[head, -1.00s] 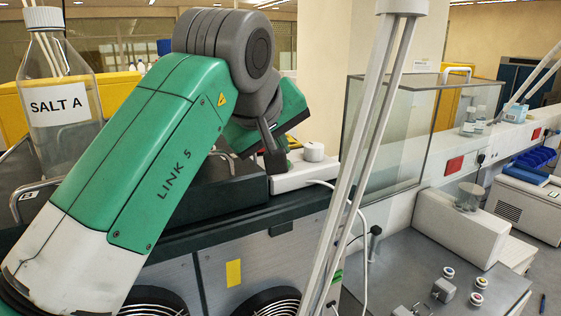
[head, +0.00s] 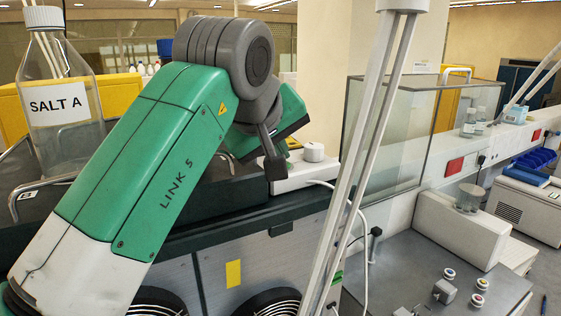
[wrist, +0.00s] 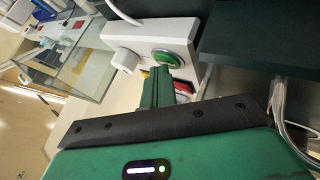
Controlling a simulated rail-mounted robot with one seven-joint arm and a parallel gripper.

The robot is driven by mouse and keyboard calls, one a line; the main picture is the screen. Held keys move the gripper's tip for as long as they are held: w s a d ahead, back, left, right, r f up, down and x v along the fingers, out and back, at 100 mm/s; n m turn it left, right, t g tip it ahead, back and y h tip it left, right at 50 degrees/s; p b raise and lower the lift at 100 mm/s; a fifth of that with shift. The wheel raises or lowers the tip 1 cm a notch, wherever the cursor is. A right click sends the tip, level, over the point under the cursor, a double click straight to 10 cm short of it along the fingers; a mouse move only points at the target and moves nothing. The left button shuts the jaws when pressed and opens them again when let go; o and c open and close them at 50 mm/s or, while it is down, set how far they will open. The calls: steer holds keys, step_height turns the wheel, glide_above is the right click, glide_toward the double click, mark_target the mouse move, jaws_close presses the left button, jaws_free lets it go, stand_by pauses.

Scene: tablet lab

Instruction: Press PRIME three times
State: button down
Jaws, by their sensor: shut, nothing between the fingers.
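A white box (head: 303,176) stands at the edge of the dark bench top in the head view, with a white knob (head: 314,152) on it. In the wrist view the box (wrist: 182,30) carries a round green button (wrist: 166,59) in a pale ring and the white knob (wrist: 125,60) beside it. I cannot read any PRIME label. My gripper (wrist: 158,74) has its green fingers shut and empty, with the tips just by the green button's lower edge. I cannot tell whether they touch it. In the head view my arm hides the fingertips and the button.
Red and yellow parts (wrist: 183,89) show beside my fingers, partly hidden. A white cable runs from the box. A clear glass enclosure (head: 400,130) stands right of the box, and pale slanted rods (head: 365,150) cross in front.

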steer(key=shift+r, duration=0.1)
steer(key=shift+r+p, duration=0.7)
steer(key=shift+p, duration=0.2)
step_height(320, 180, up, 5)
steer(key=p, duration=0.5)
steer(key=shift+r, duration=0.15)
stand_by(1.9)
